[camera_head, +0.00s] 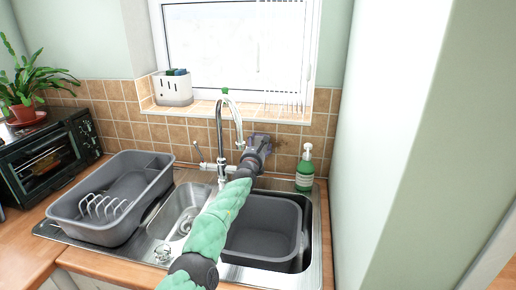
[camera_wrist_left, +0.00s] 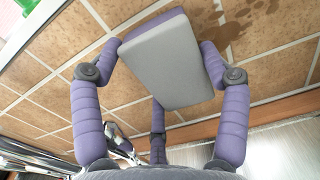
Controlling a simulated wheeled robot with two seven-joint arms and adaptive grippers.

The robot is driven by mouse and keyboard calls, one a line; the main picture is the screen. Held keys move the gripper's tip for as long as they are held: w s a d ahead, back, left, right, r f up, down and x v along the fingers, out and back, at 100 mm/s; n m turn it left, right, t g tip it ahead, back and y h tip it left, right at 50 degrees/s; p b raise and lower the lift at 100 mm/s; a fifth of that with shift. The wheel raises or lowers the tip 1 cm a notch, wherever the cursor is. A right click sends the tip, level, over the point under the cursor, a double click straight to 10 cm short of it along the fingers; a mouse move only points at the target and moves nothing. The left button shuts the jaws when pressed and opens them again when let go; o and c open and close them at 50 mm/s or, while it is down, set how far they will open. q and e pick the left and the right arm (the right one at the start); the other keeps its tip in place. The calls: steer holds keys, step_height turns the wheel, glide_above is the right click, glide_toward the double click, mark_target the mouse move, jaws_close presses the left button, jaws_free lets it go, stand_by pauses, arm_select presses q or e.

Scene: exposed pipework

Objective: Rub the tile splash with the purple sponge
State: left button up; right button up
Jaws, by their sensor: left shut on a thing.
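The brown tile splash (camera_head: 182,133) runs along the wall behind the sink. My left gripper (camera_head: 258,144) reaches over the sink to these tiles, right of the tap. In the left wrist view, my left gripper (camera_wrist_left: 160,62) is shut on the sponge (camera_wrist_left: 172,72), with purple fingers around its sides. The sponge has a grey face towards the camera and purple edges. It is at or very near the tiles; I cannot tell if it touches. Dark brown stains (camera_wrist_left: 238,32) mark the tiles beside it, at upper right. My right gripper is not in view.
A tall tap (camera_head: 219,140) stands just left of my gripper. A green soap bottle (camera_head: 305,168) stands to the right. A grey basin (camera_head: 262,243) sits in the sink under my arm. A grey dish rack (camera_head: 112,235) is at left. A holder (camera_head: 173,91) stands on the windowsill.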

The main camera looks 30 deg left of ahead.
mark_target(266, 147)
arm_select(q)
steer(key=shift+w+a, duration=0.1)
steer(key=shift+w, duration=0.25)
